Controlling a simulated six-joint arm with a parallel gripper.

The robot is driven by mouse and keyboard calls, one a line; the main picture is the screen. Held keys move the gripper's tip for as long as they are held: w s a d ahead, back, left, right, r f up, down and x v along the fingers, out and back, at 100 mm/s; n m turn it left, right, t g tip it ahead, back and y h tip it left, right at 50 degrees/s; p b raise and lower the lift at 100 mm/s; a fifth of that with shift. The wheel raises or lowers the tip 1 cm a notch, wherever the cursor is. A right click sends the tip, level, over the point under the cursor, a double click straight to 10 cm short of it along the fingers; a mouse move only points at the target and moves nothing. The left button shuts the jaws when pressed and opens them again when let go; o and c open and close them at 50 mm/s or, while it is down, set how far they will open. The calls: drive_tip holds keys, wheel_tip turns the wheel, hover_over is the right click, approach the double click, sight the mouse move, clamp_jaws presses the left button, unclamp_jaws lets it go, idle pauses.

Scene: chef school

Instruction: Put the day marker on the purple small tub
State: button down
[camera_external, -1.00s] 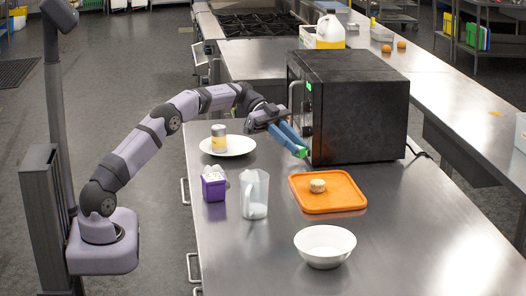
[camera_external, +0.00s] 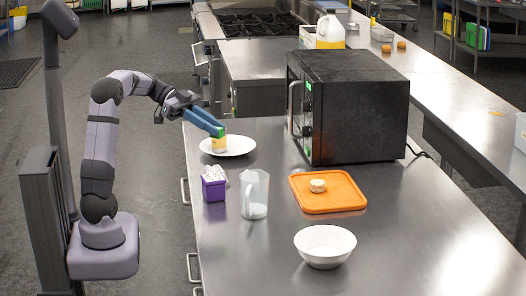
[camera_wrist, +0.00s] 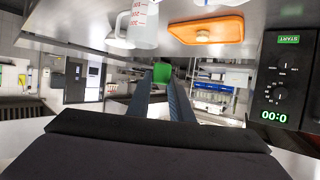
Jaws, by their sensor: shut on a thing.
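My gripper (camera_external: 215,130) is shut on a small green block-like piece, which I take to be the day marker (camera_external: 220,134). In the wrist view the day marker (camera_wrist: 161,72) sits between the two blue fingertips. The purple small tub (camera_external: 213,190) stands on the counter, nearer the camera than the plate and below the gripper in the picture. White contents or a pale top show on it.
A clear measuring jug (camera_external: 256,196) is just right of the tub. A white bowl (camera_external: 325,248) and a black microwave (camera_external: 365,105) stand farther right.

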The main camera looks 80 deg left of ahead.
sight(209, 176)
drive_tip(key=shift+m+g+h, duration=0.6)
drive_tip(key=shift+m, duration=0.1)
drive_tip(key=shift+s+d+f+p, duration=0.25)
drive_tip(key=shift+d+f, duration=0.15)
drive_tip(key=shift+f, duration=1.45)
drive_tip(key=shift+s+d+f+p, duration=0.1)
drive_tip(key=shift+s+d+f, duration=0.25)
drive_tip(key=shift+f, duration=1.55)
drive_tip(key=shift+s+d+f+p, duration=0.2)
drive_tip(key=shift+d+f, duration=0.25)
drive_tip(key=shift+f, duration=1.4)
drive_tip(key=shift+f, duration=0.15)
drive_tip(key=c, duration=1.6)
unclamp_jaws()
